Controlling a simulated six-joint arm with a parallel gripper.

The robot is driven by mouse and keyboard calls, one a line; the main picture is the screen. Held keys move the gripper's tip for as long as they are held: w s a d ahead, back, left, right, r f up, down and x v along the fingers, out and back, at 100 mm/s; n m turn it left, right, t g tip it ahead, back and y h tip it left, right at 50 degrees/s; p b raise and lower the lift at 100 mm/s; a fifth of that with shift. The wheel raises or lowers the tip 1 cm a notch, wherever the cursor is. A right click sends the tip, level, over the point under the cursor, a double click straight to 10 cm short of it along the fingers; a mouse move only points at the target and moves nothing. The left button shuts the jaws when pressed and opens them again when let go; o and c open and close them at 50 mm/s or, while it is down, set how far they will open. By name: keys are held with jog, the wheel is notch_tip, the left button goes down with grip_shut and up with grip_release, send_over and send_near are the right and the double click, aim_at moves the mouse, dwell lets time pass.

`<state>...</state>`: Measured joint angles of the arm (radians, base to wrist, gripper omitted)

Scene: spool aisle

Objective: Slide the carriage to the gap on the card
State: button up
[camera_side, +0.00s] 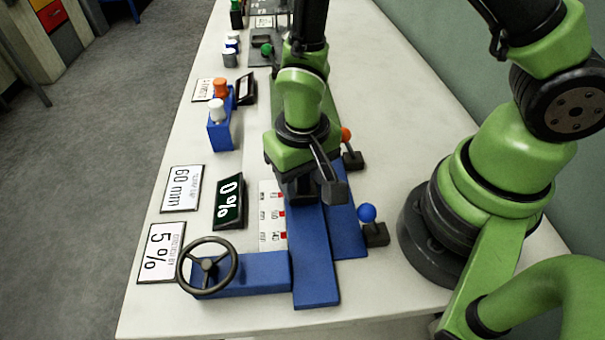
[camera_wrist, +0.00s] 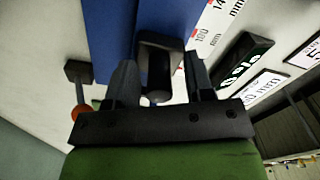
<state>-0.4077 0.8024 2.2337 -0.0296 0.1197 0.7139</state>
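My gripper (camera_wrist: 160,82) points down over the long blue rail (camera_side: 312,255). In the wrist view its two dark fingers stand apart, on either side of a black handle-like part (camera_wrist: 160,50), apparently the carriage's. I cannot tell whether either finger touches it. In the side view my gripper (camera_side: 300,190) hides the carriage. A white card (camera_side: 182,188) lies left of the rail and reads 60 mm, with smaller unclear text. A white scale strip (camera_side: 270,232) with red marks runs beside the rail.
A dark display (camera_side: 229,202) reads 0 %. A second card (camera_side: 160,252) reads 5 %. A handwheel (camera_side: 207,265) stands at the front left. A blue-ball lever (camera_side: 368,214) and an orange-ball lever (camera_side: 349,142) stand right of the rail. A blue block with buttons (camera_side: 220,125) stands farther back.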

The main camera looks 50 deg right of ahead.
notch_tip(320, 180, up, 10)
jog(key=shift+f, duration=0.1)
dwell(0.4)
jog(key=shift+r, duration=0.2)
jog(key=s+d+r+t+y, duration=0.1)
jog(key=s+d+r+t, duration=0.2)
jog(key=r, duration=0.5)
jog(key=s+d+r+t+y, duration=0.1)
jog(key=s+d+r+t, duration=0.3)
jog(key=r, duration=0.4)
jog(key=shift+s, duration=0.75)
jog(key=shift+r, duration=0.1)
dwell(0.6)
